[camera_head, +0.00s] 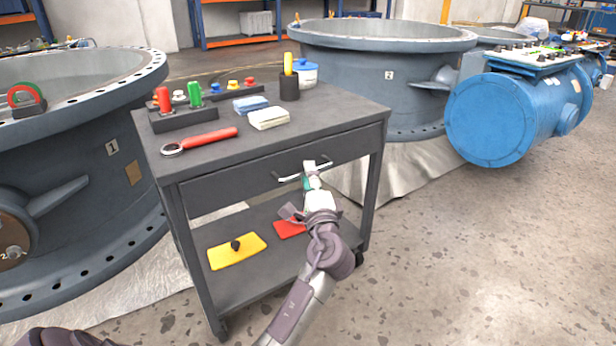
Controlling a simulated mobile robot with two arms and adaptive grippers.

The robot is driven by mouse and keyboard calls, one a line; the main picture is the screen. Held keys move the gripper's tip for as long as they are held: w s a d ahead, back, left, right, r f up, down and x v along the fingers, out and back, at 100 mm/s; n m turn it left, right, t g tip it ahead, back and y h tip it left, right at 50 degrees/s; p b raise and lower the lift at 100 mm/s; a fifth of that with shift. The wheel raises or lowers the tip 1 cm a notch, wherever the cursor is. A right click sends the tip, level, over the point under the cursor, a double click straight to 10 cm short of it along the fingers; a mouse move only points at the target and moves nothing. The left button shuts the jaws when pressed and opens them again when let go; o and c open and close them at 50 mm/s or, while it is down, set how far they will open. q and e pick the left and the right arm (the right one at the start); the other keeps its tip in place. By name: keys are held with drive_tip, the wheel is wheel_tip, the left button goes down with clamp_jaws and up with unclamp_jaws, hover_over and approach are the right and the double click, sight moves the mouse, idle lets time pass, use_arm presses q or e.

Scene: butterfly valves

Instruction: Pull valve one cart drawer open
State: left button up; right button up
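The valve one cart (350,105) is a dark grey trolley beside the valve marked 1 (95,165). Its drawer front (230,182) sits under the top and looks flush with the frame. The drawer has a pale bar handle (288,178).
On the cart top are a red-handled ratchet (205,140), cloths (268,118), a black cup (289,88) and a tool rack (185,117). The lower shelf holds a yellow plate (237,252) and a red one (290,229). Valve 2 (385,85) stands behind. Floor on the right is clear.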

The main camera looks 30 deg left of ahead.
use_arm(q)
drive_tip(key=shift+x, duration=0.95)
clamp_jaws()
